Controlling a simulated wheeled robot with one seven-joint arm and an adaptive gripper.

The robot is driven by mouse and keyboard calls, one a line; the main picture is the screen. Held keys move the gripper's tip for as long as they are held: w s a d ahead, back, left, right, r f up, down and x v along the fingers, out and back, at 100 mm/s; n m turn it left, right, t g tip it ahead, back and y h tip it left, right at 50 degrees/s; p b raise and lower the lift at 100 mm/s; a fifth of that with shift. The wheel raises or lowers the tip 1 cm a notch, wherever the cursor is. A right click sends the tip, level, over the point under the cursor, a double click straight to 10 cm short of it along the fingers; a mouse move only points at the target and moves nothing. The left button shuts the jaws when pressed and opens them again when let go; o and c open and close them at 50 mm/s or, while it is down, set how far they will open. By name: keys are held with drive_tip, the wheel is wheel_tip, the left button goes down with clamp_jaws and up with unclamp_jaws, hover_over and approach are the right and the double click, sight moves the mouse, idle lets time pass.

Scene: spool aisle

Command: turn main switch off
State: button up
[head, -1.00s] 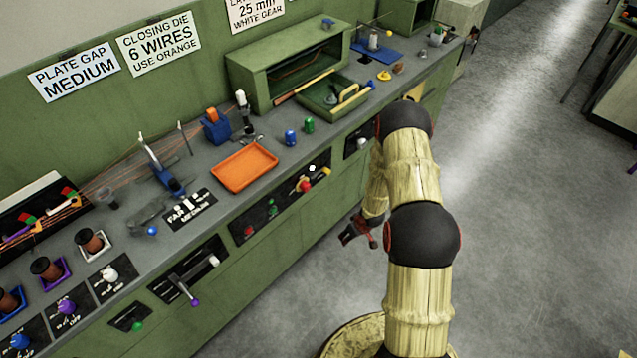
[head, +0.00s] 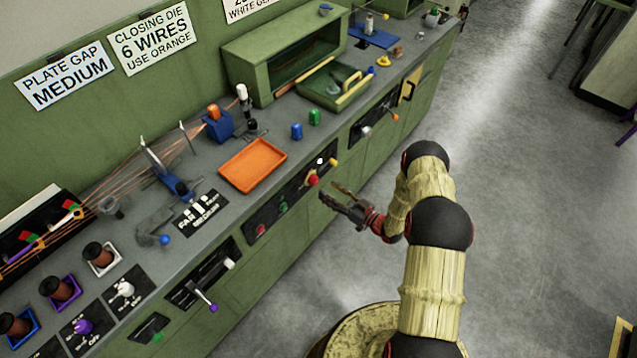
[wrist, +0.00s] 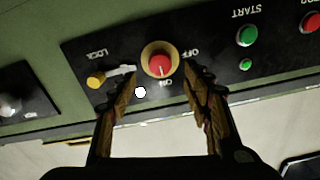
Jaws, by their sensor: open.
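The main switch (wrist: 159,65) is a red round knob on a tan ring, on a black panel in the bench's green front. Its white mark points toward the ON label (wrist: 166,83); the OFF label (wrist: 194,56) sits beside it. In the head view the red knob (head: 313,180) shows just left of my gripper. My gripper (wrist: 170,88) is open and empty, its two fingers on either side of the knob in the wrist view and apart from it. In the head view my gripper (head: 340,198) is in front of the panel.
A yellow knob with a grey lever (wrist: 97,80) by the LOCK label is left of the switch in the wrist view. A green START button (wrist: 246,36) and a red button (wrist: 311,21) are to the right. An orange tray (head: 252,165) lies on the bench above the panel.

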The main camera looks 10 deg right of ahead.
sight(317, 182)
drive_tip(key=x, duration=0.6)
drive_tip(key=shift+w+a+b, duration=0.25)
drive_tip(key=shift+b, duration=0.1)
drive_tip(key=shift+c, duration=0.7)
drive_tip(key=c, duration=1)
